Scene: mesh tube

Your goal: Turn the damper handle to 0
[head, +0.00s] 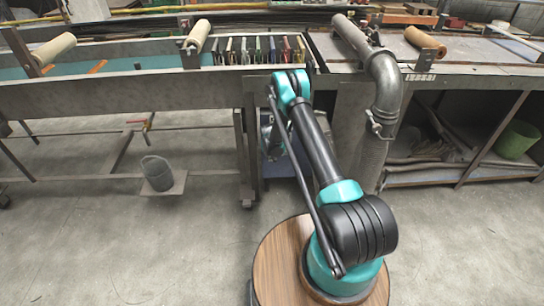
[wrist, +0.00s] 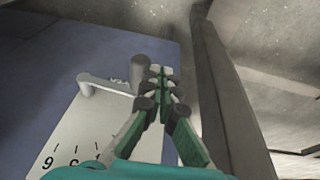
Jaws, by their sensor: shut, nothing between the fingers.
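The damper handle (wrist: 108,85) is a pale grey lever in the wrist view, lying across the upper part of a white dial plate (wrist: 90,122). A darker, thick grey knob (wrist: 141,74) stands at its right end and a smaller rounded end is at its left. Tick marks and partly cut-off numbers show at the plate's lower left; I cannot make out a 0. My gripper (wrist: 158,76) is shut and empty, its green and grey fingers close to the right of the knob; whether they touch cannot be told. In the head view my arm hides the dial.
The plate is on a blue panel (wrist: 40,55), whose right edge is near my gripper. A dark metal post (wrist: 222,90) runs close to the right of my fingers. In the head view a bent pipe (head: 384,75) stands right of my arm; open floor lies left.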

